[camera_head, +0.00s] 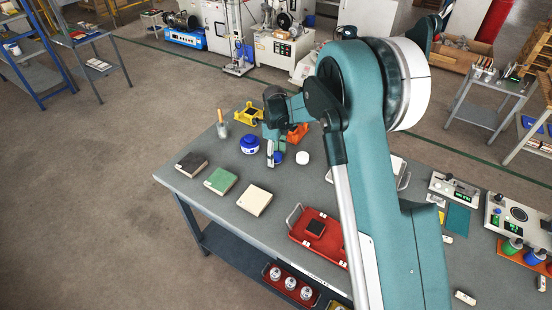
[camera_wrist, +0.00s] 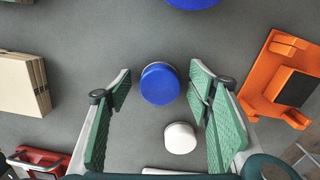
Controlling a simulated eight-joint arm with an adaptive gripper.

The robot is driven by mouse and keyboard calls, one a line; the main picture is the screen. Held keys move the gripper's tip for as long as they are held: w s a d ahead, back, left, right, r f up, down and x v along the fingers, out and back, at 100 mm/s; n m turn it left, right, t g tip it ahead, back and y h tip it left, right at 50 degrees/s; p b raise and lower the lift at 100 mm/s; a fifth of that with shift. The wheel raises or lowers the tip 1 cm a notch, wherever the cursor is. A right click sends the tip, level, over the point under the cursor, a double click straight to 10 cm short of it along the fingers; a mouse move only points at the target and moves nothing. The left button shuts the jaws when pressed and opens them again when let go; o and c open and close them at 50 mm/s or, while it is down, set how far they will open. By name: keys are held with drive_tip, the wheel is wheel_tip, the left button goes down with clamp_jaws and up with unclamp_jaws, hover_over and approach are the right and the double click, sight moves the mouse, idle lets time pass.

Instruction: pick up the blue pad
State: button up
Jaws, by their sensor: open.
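The blue pad (camera_wrist: 160,84) is a round blue disc on the grey table, seen from above in the wrist view. In the head view the blue pad (camera_head: 278,158) is partly hidden by my gripper. My gripper (camera_head: 273,150) points down over it. In the wrist view my gripper (camera_wrist: 161,80) is open and empty, with a green-padded finger on each side of the blue pad and gaps on both sides. The height between fingertips and pad is hard to tell.
A white round pad (camera_wrist: 180,138) lies close to the blue one. An orange holder (camera_wrist: 265,85) stands at the right of the wrist view. A blue-lidded jar (camera_head: 250,144), stacked tiles (camera_head: 255,200) and a red tray (camera_head: 312,250) are on the table (camera_head: 225,240).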

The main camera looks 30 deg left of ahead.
sight(275, 155)
drive_tip(key=c, duration=1)
drive_tip(key=shift+r, duration=0.1)
wheel_tip(275, 155, up, 10)
idle(0.4)
idle(0.5)
